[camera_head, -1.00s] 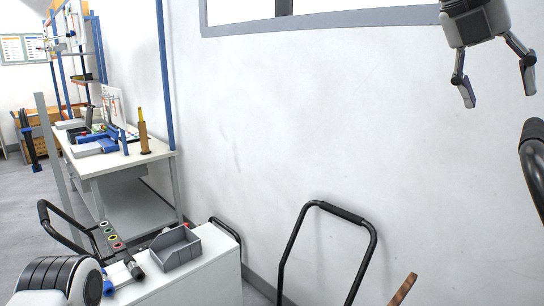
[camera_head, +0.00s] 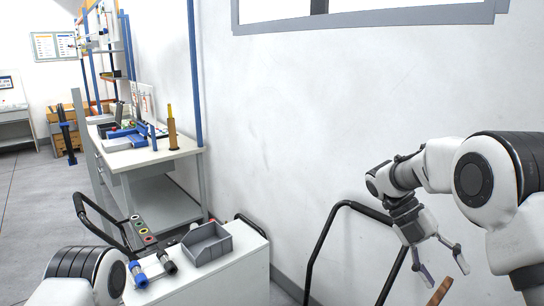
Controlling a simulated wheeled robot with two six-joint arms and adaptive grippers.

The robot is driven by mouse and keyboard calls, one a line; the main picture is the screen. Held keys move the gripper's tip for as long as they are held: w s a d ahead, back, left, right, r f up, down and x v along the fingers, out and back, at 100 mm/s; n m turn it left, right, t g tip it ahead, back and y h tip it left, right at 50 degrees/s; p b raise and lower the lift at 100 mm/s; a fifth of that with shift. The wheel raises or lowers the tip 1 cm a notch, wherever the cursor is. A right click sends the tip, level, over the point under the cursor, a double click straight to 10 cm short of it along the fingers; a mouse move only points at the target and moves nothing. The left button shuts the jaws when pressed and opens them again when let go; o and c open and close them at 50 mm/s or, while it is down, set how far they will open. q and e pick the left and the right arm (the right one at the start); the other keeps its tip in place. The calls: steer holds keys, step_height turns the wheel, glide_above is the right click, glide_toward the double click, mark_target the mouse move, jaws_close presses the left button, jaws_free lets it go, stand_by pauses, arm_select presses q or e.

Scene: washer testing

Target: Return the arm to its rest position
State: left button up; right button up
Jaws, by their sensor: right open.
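My right arm comes in from the right, with its white and black links bent at the elbow. My right gripper (camera_head: 441,268) hangs low at the right, pointing down with its two fingers spread and nothing between them. It is in front of the white wall, beside the black tubular handle (camera_head: 345,206). A white link of my left arm (camera_head: 92,277) shows at the lower left. My left gripper does not show.
A white cabinet (camera_head: 238,272) at the lower left carries a grey bin (camera_head: 207,244), a blue-ended cylinder (camera_head: 138,274) and a strip with coloured rings (camera_head: 143,231). A workbench (camera_head: 150,156) stands behind. A brown piece (camera_head: 438,291) is just below the right gripper.

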steer(key=s+a+f+g+y, duration=0.1)
steer(key=s+f, duration=0.2)
steer(key=f, duration=0.5)
steer(key=s+f, duration=0.3)
steer(key=f, duration=0.5)
steer(key=s+a+f+m+t+y, duration=0.25)
steer(key=s+a+f+m, duration=0.25)
steer(key=s+f+m, duration=0.7)
steer(key=s+a+f+m+t+y, duration=0.2)
steer(key=s+a+f+m+y, duration=0.15)
steer(key=s+f+m, duration=0.9)
steer(key=w+m+t, duration=0.1)
steer(key=w+r+m+t, duration=0.1)
steer(key=w+m, duration=0.1)
steer(key=w+r+m+t+h, duration=0.1)
steer(key=m+t, duration=0.1)
steer(key=shift+w, duration=0.15)
steer(key=shift+a, duration=0.1)
